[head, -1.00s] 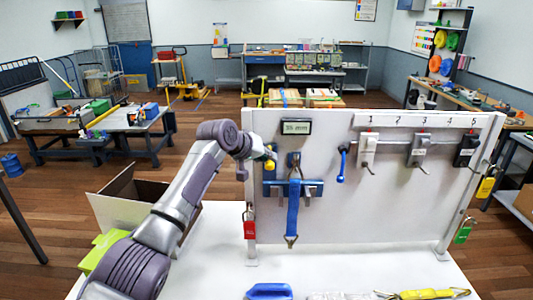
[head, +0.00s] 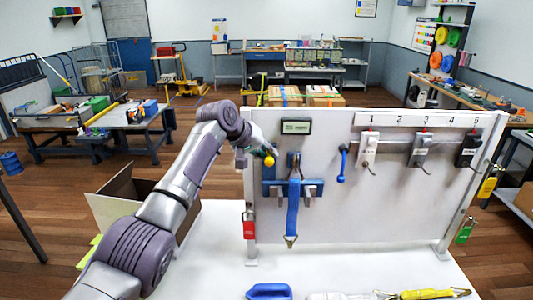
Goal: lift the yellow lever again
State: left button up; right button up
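The yellow lever's round knob (head: 269,161) shows at the left of the white wall panel, just above the blue ratchet bracket (head: 272,188). A blue strap (head: 292,210) hangs from the bracket with a metal hook at its lower end. My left gripper (head: 258,154) is right at the yellow knob, coming in from the left. It is small and dark here, partly hidden by its own wrist, and I cannot tell whether its fingers are closed on the lever. My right gripper is not in view.
A small display (head: 296,127) is above the bracket. A blue-handled lever (head: 343,163) and numbered switches (head: 369,150) are to the right. A red padlock (head: 249,224) hangs at the panel's left post. An open cardboard box (head: 125,200) stands left of the panel, beside my arm.

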pick_arm(q)
jog(key=shift+w, duration=0.1)
jog(key=v, duration=1.2)
